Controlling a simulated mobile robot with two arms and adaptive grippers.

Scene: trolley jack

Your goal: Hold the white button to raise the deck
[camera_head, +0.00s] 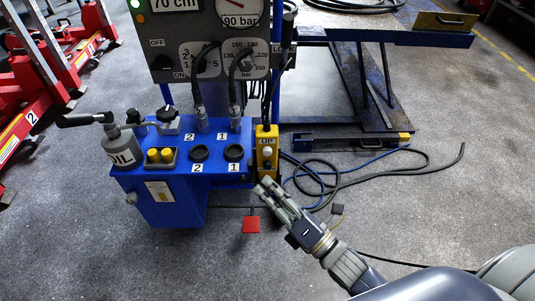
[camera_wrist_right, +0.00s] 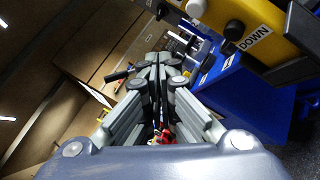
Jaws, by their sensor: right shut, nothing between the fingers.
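The yellow control box (camera_head: 266,146) hangs at the right front of the blue pump unit, with an UP label at its top. Its white button (camera_head: 267,152) is below that label, and a dark button sits lower. In the right wrist view, the white button (camera_wrist_right: 196,8) is at the top edge, beside the black button (camera_wrist_right: 233,30) and DOWN label. My right gripper (camera_head: 267,187) is shut and empty, just below the box in the head view, apart from the white button in the wrist view. The deck (camera_head: 390,35) is at top right. My left gripper is not in view.
The blue pump unit (camera_head: 165,203) carries an oil can (camera_head: 124,150), levers and hoses. Black and blue hoses (camera_head: 335,178) lie on the floor to the right. A red pedal (camera_head: 251,225) is on the floor. Red jacks (camera_head: 45,75) stand at left.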

